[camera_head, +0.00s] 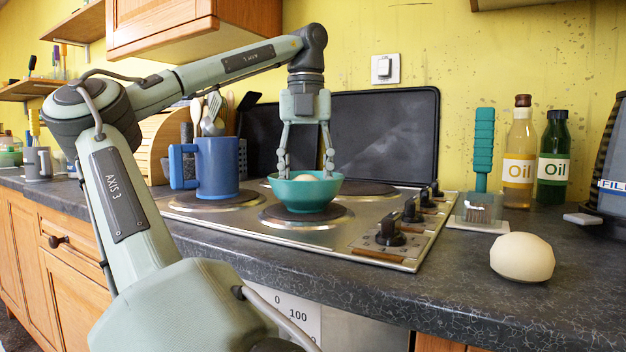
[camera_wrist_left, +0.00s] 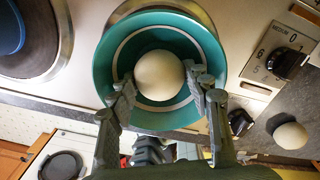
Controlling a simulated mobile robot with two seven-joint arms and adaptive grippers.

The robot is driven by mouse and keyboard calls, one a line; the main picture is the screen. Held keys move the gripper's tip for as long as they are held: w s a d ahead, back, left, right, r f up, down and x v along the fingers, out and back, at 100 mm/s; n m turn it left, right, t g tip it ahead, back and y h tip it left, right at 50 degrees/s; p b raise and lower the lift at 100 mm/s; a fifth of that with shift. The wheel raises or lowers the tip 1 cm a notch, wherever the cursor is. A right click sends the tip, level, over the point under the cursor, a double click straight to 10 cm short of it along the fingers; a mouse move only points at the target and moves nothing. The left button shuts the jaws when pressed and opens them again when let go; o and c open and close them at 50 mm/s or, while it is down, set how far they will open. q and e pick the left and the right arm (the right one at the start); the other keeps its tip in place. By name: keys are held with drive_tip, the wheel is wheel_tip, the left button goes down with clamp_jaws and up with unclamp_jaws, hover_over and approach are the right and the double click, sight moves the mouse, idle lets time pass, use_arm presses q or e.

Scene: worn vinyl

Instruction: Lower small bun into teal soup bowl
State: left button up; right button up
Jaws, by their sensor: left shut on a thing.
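The teal soup bowl (camera_head: 304,197) stands upright on the front burner of the hob. The small bun (camera_head: 306,177) is pale and round, inside the bowl's rim; its lower part is hidden by the bowl wall in the head view. My left gripper (camera_head: 305,172) points straight down over the bowl, its fingertips at rim level on either side of the bun. In the left wrist view the gripper (camera_wrist_left: 159,85) is shut on the small bun (camera_wrist_left: 159,75), with the teal bowl (camera_wrist_left: 108,50) around it. I cannot tell whether the bun touches the bowl's bottom. My right gripper is out of view.
A blue mug (camera_head: 217,168) stands on the burner left of the bowl. Hob knobs (camera_head: 389,229) lie to the right. A larger pale bun (camera_head: 522,257) sits on the counter. A teal-handled brush (camera_head: 484,150) and two oil bottles (camera_head: 519,155) stand at the back right.

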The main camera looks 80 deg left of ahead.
use_arm(q)
drive_tip(key=o, duration=1.1)
drive_tip(key=shift+o, duration=0.2)
drive_tip(key=shift+r, duration=3.75)
